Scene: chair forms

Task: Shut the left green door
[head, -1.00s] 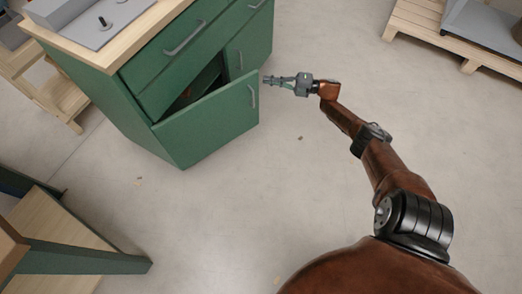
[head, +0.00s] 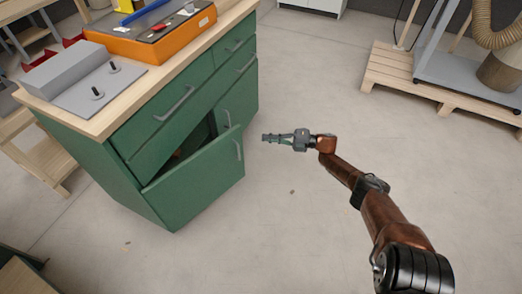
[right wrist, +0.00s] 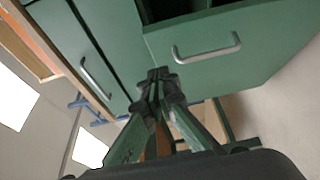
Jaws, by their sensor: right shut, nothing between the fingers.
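The left green door (head: 195,182) of the green cabinet stands partly open, with a dark gap behind its top edge. Its grey handle (head: 238,150) is near its free edge. The right green door (head: 232,105) beside it looks closed. My right gripper (head: 265,137) is shut and empty, just right of the left door's free edge and apart from it in the head view. My left gripper is not in view.
The cabinet's wooden top (head: 95,125) carries a grey block (head: 68,72) and an orange case (head: 150,40). A wooden pallet (head: 400,80) lies at the upper right. The floor (head: 290,220) around my right arm is mostly clear.

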